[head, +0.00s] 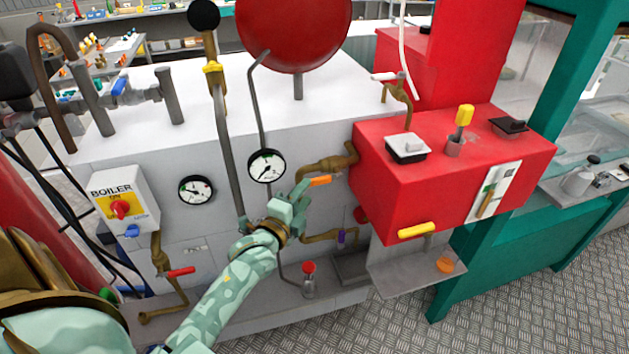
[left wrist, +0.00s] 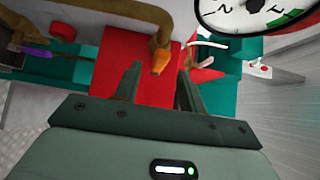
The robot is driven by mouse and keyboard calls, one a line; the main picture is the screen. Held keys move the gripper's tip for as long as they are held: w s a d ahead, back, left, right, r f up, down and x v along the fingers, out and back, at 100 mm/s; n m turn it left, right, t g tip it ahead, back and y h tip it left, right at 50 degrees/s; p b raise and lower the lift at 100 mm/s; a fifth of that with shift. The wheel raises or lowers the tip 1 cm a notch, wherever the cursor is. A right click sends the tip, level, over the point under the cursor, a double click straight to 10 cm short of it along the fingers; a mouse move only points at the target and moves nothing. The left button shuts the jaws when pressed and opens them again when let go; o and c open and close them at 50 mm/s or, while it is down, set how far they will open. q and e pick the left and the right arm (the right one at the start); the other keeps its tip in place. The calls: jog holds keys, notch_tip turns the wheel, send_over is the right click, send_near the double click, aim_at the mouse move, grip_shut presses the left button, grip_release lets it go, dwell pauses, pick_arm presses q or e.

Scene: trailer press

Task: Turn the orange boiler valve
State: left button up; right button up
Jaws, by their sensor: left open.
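The orange boiler valve handle (head: 320,181) sits on a brass pipe (head: 328,165) on the front of the white boiler, left of the red box. My left gripper (head: 297,191) is open just left of the handle, apart from it as far as I can tell. In the left wrist view the orange handle (left wrist: 160,61) shows beyond and between the two open fingers (left wrist: 158,82), with nothing held. My right gripper is not in view.
A pressure gauge (head: 267,166) is close above my left gripper. The red box (head: 440,185) with a yellow handle (head: 416,230) stands to the right. A lower brass pipe has a purple handle (head: 341,236). A red-capped fitting (head: 309,268) is below.

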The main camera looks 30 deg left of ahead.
aim_at(313, 184)
pick_arm(q)
jog(key=w, duration=0.5)
jog(key=shift+w+a, duration=0.2)
jog(key=shift+w, duration=0.2)
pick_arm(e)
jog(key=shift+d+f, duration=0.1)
